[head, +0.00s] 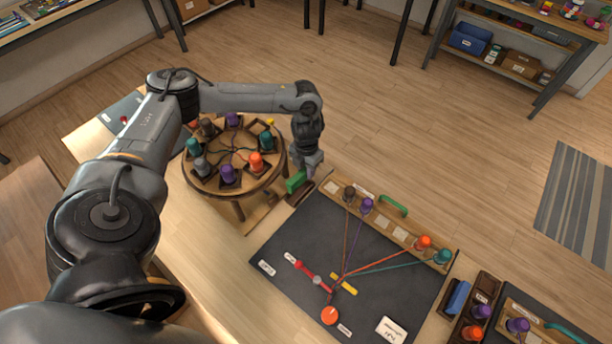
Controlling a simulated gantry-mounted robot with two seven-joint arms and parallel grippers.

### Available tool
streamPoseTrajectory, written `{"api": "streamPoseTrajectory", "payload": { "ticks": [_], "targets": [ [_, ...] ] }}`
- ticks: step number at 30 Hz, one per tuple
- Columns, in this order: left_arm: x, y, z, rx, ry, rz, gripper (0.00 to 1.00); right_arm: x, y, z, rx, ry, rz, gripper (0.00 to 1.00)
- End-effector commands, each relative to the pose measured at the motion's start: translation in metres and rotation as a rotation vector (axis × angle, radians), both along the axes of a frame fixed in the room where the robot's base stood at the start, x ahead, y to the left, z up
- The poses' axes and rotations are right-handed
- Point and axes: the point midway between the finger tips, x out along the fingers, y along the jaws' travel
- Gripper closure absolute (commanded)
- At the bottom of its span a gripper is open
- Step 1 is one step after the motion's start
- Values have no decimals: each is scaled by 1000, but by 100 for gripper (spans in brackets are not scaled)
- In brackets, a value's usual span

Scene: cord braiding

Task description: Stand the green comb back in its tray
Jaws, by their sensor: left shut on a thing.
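The green comb (296,181) is held in my left gripper (304,172), which is shut on it. The comb is just right of the round braiding stand, above or at a small dark brown tray (301,196) at the mat's upper left corner. I cannot tell whether the comb touches the tray. The fingers and the comb's far end are partly hidden by the gripper body. My right gripper is not in view.
The round wooden stand (231,197) with several coloured bobbins is close on the left. A dark mat (283,238) carries a wooden bar (385,226) with bobbins and stretched cords. A bobbin tray (461,329) stands at lower right.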

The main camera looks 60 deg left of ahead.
Motion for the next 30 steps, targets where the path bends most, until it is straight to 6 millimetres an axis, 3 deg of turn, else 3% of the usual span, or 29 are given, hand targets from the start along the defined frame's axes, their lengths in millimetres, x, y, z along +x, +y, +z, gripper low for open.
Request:
{"api": "streamPoseTrajectory", "payload": {
  "ticks": [5, 12, 23, 24, 28, 30],
  "targets": [
    [0, 1, -9, 0, 1, 1, 100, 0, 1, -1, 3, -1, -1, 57],
    [-1, 1, -38, 0, 2, 1, 100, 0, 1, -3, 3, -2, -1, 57],
    [0, 1, -42, 0, 0, 1, 100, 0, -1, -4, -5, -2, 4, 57],
    [0, 1, -41, 0, 0, 1, 67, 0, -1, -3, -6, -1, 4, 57],
    [0, 1, -41, 0, 0, 1, 48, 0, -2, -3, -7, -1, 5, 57],
    [0, 1, -41, 0, 0, 1, 48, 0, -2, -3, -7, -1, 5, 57]
  ]
}}
